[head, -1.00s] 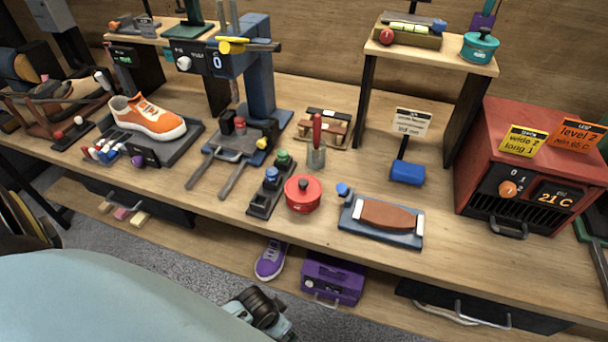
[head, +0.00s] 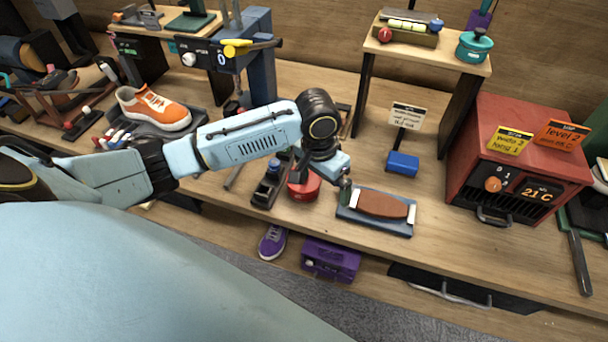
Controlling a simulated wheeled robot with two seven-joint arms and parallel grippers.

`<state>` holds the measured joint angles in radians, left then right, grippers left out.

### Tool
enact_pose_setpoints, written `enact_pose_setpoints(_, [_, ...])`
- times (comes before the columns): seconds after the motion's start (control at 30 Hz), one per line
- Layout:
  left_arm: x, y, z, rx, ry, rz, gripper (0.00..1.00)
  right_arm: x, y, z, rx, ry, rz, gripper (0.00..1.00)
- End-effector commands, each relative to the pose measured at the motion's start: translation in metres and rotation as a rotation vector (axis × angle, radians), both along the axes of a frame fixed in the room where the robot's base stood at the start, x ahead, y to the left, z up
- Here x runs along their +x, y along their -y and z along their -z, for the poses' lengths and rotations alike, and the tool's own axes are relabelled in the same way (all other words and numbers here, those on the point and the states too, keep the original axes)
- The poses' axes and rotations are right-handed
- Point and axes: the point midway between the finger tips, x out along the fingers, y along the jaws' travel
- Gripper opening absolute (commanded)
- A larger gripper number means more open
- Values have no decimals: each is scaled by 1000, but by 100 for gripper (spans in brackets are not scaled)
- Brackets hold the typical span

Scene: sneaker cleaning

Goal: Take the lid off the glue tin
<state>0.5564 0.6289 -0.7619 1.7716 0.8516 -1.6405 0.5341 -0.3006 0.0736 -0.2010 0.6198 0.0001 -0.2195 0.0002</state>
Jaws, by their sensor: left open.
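A round red tin (head: 304,189) stands near the front edge of the bench, left of a blue tray with a brown pad. My left gripper (head: 322,180) is over this tin, with its fingers spread open and pointing down. The gripper and wrist hide the tin's top and dark knob, so I cannot tell whether the fingers touch it. A similar teal tin (head: 474,48), with its lid on, stands on the raised shelf at the back right. I cannot read a label on either tin. My right gripper is not in view.
The blue tray (head: 370,223) lies close to the right of the gripper. A black stand with a blue knob (head: 266,187) is close on the left. A red heater box (head: 520,150) stands farther right. Bare bench lies between tray and heater.

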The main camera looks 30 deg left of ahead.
Motion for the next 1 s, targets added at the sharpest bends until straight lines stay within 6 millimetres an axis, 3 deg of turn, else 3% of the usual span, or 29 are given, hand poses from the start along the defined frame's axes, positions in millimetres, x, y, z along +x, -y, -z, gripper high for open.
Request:
enact_pose_setpoints(0.03, [16,-19,-14,29,-9,-46,100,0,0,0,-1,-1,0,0])
enact_pose_setpoints(0.2, [38,-59,-44,70,-54,-179,100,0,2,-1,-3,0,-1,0])
enact_pose_setpoints(0.37, [46,-76,-57,80,-73,-242,100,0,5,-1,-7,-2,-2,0])
enact_pose_setpoints(0.47, [47,-78,-48,81,-78,-252,100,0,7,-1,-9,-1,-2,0])
enact_pose_setpoints(0.8, [47,-78,12,80,-75,-250,100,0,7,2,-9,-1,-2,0])
enact_pose_setpoints(1.0, [46,-79,26,81,-74,-250,100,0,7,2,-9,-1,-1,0])
